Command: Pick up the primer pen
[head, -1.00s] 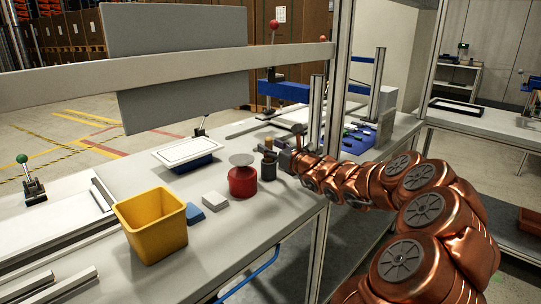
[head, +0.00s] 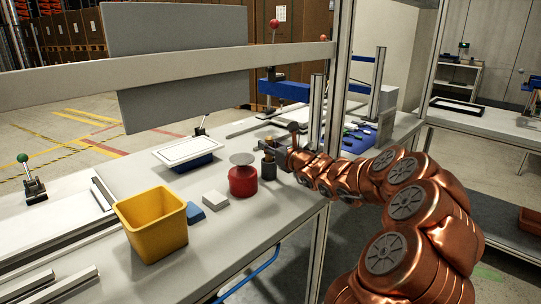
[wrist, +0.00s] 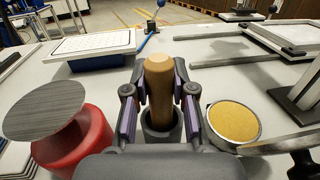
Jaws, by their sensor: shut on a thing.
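The primer pen (wrist: 158,90), a tan, round-topped stick, stands upright in a dark round holder (wrist: 162,132) in the wrist view. Its lower end is hidden inside the holder. My gripper (wrist: 156,98) is shut on it, with one purple-lined finger on each side, just above the holder's rim. In the head view, my gripper (head: 275,150) reaches in from the right to the dark holder (head: 269,168) on the bench, and the pen is small there.
A red can with a grey disc top (head: 242,181) stands close left of the holder. A round tin with a yellow top (wrist: 234,122) is close on the right in the wrist view. A yellow bin (head: 151,222), a white block (head: 215,199) and a blue-sided tray (head: 188,152) lie further left.

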